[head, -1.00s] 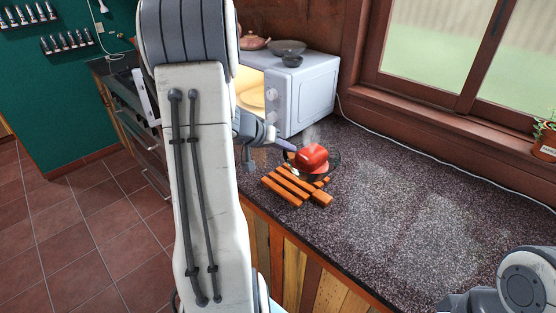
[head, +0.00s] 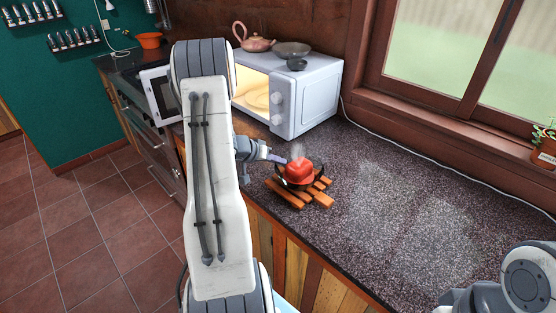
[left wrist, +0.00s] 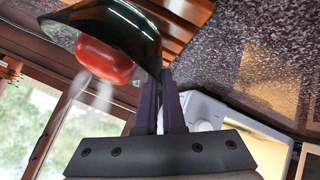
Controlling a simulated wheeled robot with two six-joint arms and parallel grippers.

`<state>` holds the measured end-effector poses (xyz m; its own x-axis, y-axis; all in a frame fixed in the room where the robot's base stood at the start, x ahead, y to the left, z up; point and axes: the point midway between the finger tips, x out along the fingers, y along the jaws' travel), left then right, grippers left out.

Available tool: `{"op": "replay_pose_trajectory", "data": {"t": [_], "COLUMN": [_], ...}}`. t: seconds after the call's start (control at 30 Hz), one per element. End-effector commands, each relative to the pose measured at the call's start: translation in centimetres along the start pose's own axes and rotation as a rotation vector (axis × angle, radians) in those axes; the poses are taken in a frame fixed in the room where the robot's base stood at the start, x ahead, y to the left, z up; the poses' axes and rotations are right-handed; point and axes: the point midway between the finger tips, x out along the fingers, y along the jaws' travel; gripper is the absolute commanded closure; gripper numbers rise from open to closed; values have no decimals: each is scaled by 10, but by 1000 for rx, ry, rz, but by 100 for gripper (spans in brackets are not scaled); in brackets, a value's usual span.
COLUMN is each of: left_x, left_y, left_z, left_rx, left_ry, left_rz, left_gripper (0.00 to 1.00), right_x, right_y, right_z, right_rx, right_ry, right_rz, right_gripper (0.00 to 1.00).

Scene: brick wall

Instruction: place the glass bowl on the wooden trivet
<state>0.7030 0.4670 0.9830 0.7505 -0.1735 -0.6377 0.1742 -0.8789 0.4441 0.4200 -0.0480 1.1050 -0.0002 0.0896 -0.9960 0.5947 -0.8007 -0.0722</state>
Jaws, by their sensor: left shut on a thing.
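The dark, see-through glass bowl (head: 299,186) holds a steaming red item (head: 299,171) and is over the slatted wooden trivet (head: 319,200) on the counter. Whether the bowl's base touches the slats or hovers just above them I cannot tell. My left gripper (head: 284,160) is shut on the bowl's rim from the left. In the left wrist view the fingers (left wrist: 160,82) pinch the rim of the bowl (left wrist: 122,22), with the red item (left wrist: 103,61) inside and the trivet slats (left wrist: 190,12) behind. My right gripper is out of view; only part of that arm shows.
An open microwave (head: 309,98) with a lit inside stands behind the trivet, with a teapot (head: 255,41) and bowls on top. A window and a potted plant (head: 546,145) are at the right. The speckled counter (head: 400,220) right of the trivet is clear.

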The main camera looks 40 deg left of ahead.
Motion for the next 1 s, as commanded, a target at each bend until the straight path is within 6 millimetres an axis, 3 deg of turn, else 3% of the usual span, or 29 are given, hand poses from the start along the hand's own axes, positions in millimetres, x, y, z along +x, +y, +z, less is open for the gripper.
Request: {"op": "replay_pose_trajectory", "data": {"t": [0.03,0.13,0.57,1.0], "left_x": [0,1,-8,-93], "left_y": [0,0,-1,-2], "left_z": [0,1,0,1], "left_rx": [0,0,1,2], "left_ry": [1,-3,2,2], "left_rz": [1,0,-2,-4], "left_gripper": [100,64,64,64], "right_x": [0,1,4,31], "right_y": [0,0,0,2], "right_z": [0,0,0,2], "right_rx": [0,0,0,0], "right_ry": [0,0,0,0], "right_rz": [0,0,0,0], "right_gripper": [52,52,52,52]}}
